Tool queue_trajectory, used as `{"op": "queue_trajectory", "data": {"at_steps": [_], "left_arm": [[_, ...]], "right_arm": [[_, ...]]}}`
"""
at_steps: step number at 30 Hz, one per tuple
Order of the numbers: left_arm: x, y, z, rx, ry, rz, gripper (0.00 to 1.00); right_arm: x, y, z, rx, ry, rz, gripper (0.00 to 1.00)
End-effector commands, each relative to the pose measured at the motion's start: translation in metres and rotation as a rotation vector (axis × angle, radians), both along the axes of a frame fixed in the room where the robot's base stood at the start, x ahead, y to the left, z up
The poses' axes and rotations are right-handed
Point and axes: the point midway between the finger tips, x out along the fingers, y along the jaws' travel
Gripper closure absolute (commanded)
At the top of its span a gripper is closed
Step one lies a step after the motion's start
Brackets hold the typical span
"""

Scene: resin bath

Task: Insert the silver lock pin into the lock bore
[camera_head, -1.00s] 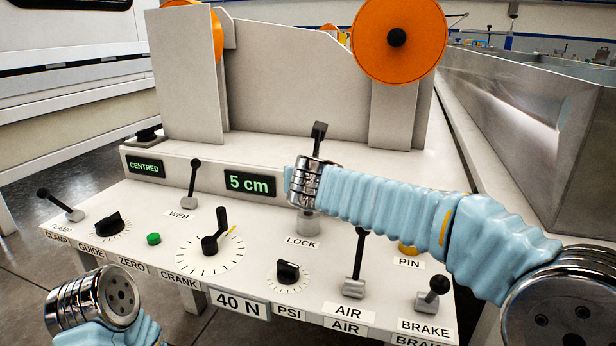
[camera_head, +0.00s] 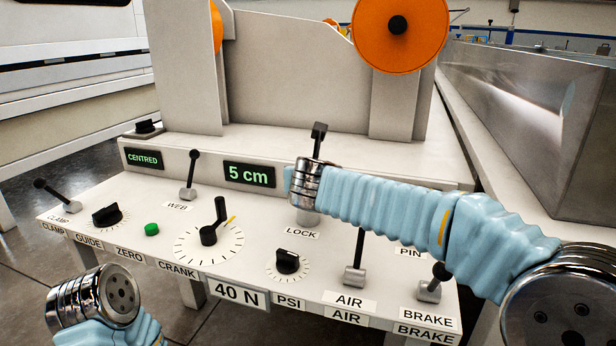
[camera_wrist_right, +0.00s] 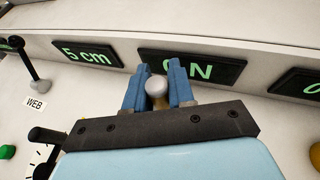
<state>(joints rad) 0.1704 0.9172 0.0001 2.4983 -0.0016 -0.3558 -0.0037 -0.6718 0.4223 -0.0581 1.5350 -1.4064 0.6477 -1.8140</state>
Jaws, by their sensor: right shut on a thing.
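In the right wrist view my right gripper (camera_wrist_right: 157,88) has its two blue fingers shut on the silver lock pin (camera_wrist_right: 157,86). Its round silver head shows between the fingertips, with a yellowish part below it. Its lower end is hidden. In the head view my right wrist and sleeve reach across the panel above the LOCK label (camera_head: 301,232), hiding the fingers and the pin. A small grey cylinder (camera_head: 308,218) shows just behind that label; I cannot tell whether it is the lock bore's collar. My left gripper's fingers are not in view; only the left wrist shows.
The sloped control panel (camera_head: 120,200) carries several levers and knobs. The AIR lever (camera_head: 357,255) and BRAKE lever (camera_head: 434,282) stand close below my right sleeve. The crank (camera_head: 212,225) is left of LOCK.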

Motion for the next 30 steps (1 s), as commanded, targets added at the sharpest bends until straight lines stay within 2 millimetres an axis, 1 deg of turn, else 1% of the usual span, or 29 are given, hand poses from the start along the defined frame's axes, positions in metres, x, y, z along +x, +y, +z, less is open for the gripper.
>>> {"op": "queue_trajectory", "data": {"at_steps": [25, 26, 30], "left_arm": [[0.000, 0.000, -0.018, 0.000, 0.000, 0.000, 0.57], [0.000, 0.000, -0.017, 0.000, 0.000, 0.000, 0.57], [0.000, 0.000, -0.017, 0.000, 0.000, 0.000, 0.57]], "right_arm": [[0.000, 0.000, -0.022, 0.000, 0.000, 0.000, 1.00], [0.000, 0.000, -0.021, 0.000, 0.000, 0.000, 0.74], [0.000, 0.000, -0.021, 0.000, 0.000, 0.000, 0.52]]}}
